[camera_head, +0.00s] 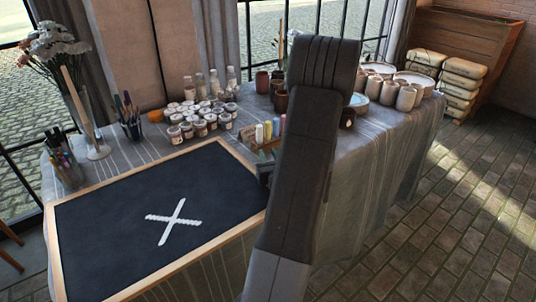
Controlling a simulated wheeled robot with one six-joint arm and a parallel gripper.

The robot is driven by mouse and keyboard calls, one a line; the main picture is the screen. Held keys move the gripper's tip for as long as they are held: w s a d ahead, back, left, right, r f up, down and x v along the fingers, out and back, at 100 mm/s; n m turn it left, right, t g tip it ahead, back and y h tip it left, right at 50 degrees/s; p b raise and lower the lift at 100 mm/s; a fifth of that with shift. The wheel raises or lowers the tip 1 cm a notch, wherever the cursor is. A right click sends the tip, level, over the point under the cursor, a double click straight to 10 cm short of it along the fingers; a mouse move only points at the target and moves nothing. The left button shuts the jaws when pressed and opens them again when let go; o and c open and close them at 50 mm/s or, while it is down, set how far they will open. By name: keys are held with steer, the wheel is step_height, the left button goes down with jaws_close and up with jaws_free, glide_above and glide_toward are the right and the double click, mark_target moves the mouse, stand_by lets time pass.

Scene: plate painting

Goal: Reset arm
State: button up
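My dark arm (303,150) rises from the bottom of the view and bends at a joint near the top, in front of the table. My gripper cannot be made out; the arm's end is hidden behind its nearer links. A black board (110,225) with a light wooden frame lies at the left, with a white X (173,221) drawn on it.
A cloth-covered table (385,165) holds several paint jars (201,126), coloured chalk sticks (267,131), cups (388,93), pen holders (130,130) and a flower vase (97,145). Stacked sacks (460,85) stand at the back right. The brick floor at the right is clear.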

mark_target(260, 128)
steer(key=shift+w, duration=0.15)
steer(key=x, duration=1.1)
steer(key=shift+w+a+p, duration=0.1)
steer(key=shift+w+p, duration=0.2)
steer(key=shift+w+r, duration=0.15)
steer(key=shift+r, duration=1.65)
